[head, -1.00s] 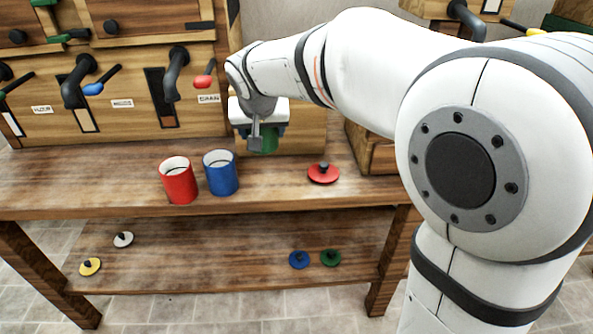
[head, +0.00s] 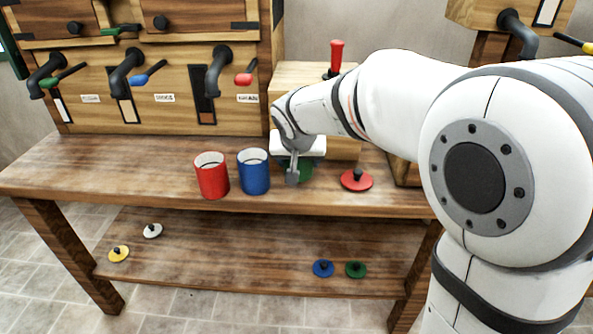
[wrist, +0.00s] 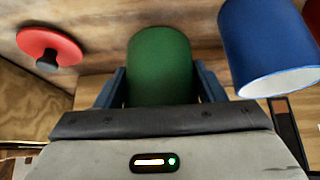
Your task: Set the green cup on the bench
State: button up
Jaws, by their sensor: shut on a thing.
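My gripper (head: 296,170) is shut on the green cup (head: 306,170), to the right of the blue cup (head: 254,174). In the wrist view the green cup (wrist: 160,65) sits between the two fingers of my gripper (wrist: 162,88). My gripper and wrist hide much of the cup in the head view. It is low over the wooden bench (head: 110,165); I cannot tell whether its base touches the top.
A red cup (head: 211,177) stands left of the blue cup. A red lid (head: 356,180) lies to the right. Dispensers with levers (head: 140,70) stand at the back left. The lower shelf (head: 220,260) holds several lids. The bench's left part is clear.

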jog(key=shift+f, duration=1.15)
jog(key=shift+f+b, duration=0.25)
jog(key=shift+b, duration=0.1)
jog(key=o, duration=1.1)
jog(key=shift+r, duration=0.1)
jog(key=shift+r, duration=0.1)
